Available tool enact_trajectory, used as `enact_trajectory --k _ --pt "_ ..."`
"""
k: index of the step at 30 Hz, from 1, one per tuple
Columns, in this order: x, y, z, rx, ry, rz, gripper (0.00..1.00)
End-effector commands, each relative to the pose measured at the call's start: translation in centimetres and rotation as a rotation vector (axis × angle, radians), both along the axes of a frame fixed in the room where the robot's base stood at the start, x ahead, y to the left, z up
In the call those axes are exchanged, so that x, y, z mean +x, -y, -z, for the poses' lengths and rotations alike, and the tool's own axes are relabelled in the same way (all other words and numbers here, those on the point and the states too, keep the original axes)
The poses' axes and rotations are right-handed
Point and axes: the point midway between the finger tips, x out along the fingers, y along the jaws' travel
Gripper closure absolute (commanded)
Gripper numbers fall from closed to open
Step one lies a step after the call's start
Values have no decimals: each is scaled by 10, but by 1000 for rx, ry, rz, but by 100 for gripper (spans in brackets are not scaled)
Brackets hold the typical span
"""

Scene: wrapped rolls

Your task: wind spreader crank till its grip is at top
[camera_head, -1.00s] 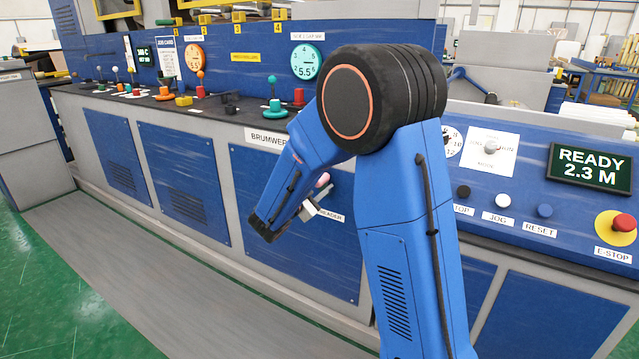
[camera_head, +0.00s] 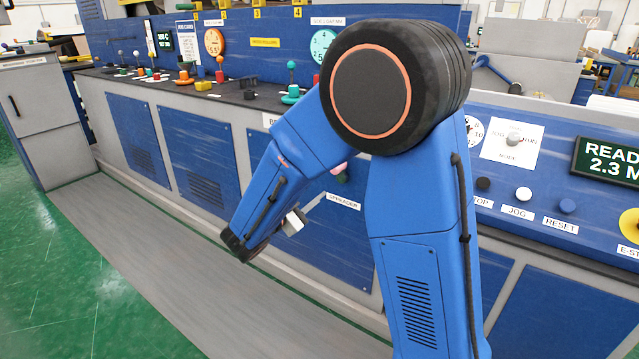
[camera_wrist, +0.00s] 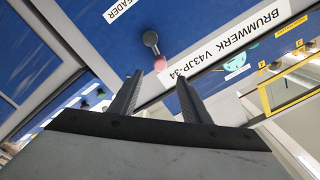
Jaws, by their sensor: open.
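The spreader crank shows in the wrist view as a dark knob-like hub with a short arm (camera_wrist: 151,40) and a pink grip (camera_wrist: 160,64). The grip lies on the side of the hub towards the BRUMWERK label. In the head view only a bit of the pink grip (camera_head: 339,168) shows beside my arm, above the SPREADER label (camera_head: 343,201). My gripper (camera_wrist: 160,76) is open and empty. Its two dark fingers point at the panel, with the grip beyond and between the tips, apparently untouched. In the head view my forearm hides the fingers.
The BRUMWERK label (camera_wrist: 224,48) is on the machine front near the crank. Above, a dark ledge carries several controls, including a green knob (camera_head: 291,96). The grey walkway (camera_head: 150,255) in front is clear.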

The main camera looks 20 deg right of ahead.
Motion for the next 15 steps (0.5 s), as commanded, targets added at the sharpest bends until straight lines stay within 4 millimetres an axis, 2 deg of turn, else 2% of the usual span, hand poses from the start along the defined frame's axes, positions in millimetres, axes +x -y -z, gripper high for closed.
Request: enact_trajectory --k 6,15 --pt "-13 -19 0 1 0 -2 57" --pt "-18 -24 0 0 0 0 57"
